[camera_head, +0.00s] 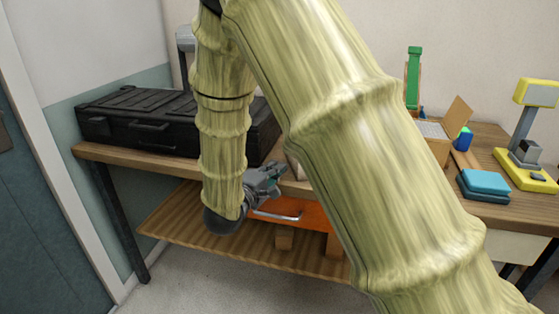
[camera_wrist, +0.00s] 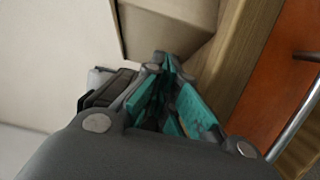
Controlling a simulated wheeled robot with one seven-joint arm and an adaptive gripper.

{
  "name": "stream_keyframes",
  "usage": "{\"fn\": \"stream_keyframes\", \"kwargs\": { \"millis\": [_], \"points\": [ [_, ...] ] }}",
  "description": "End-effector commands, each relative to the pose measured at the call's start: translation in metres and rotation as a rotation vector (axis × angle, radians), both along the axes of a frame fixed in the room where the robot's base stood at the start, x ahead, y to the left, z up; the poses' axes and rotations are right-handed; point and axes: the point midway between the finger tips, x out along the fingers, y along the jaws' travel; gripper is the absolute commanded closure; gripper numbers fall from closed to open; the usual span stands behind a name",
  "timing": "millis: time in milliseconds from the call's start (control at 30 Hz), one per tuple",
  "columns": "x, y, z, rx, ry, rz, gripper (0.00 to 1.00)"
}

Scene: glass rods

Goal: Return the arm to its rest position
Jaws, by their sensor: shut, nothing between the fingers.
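My arm, bamboo-like in its surface, crosses the middle of the head view and bends down to my gripper (camera_head: 268,178). The gripper is in front of the wooden table's (camera_head: 165,164) front edge, near an orange drawer front (camera_head: 315,213) with a metal handle. In the wrist view my gripper (camera_wrist: 168,62) has its teal-padded fingers brought together at the tips, with nothing between them. A beige block-like thing (camera_wrist: 165,25) is just beyond the fingertips. My arm hides the middle of the table.
A black case (camera_head: 140,118) lies on the table's left. At right are a green bottle-shaped thing (camera_head: 413,75), an open wooden box (camera_head: 438,140), a teal box (camera_head: 484,183) and a yellow device (camera_head: 525,165). A wooden lower shelf (camera_head: 185,225) runs below. The floor in front is bare.

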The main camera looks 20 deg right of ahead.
Motion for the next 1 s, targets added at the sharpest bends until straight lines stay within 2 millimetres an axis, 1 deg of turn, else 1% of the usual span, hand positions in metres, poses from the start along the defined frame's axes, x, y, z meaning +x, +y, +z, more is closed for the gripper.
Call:
{"fn": "stream_keyframes", "kwargs": {
  "millis": [33,200,333,500,667,733,767,867,967,1000],
  "points": [
    [-0.004,0.006,0.006,-0.003,0.001,0.001,1.0],
    [-0.016,0.024,0.004,-0.003,0.002,-0.004,1.0],
    [-0.023,0.034,0.003,-0.003,0.002,-0.008,1.0],
    [-0.029,0.041,0.001,-0.001,0.0,-0.012,1.0],
    [-0.03,0.042,0.0,0.0,0.0,-0.011,1.0],
    [-0.03,0.041,-0.005,0.014,0.001,-0.002,1.0],
    [-0.03,0.04,-0.009,0.026,0.002,0.006,1.0],
    [-0.03,0.036,-0.031,0.1,0.003,0.053,1.0],
    [-0.035,0.032,-0.068,0.229,0.01,0.114,1.0],
    [-0.039,0.031,-0.085,0.291,0.016,0.136,1.0]
  ]
}}
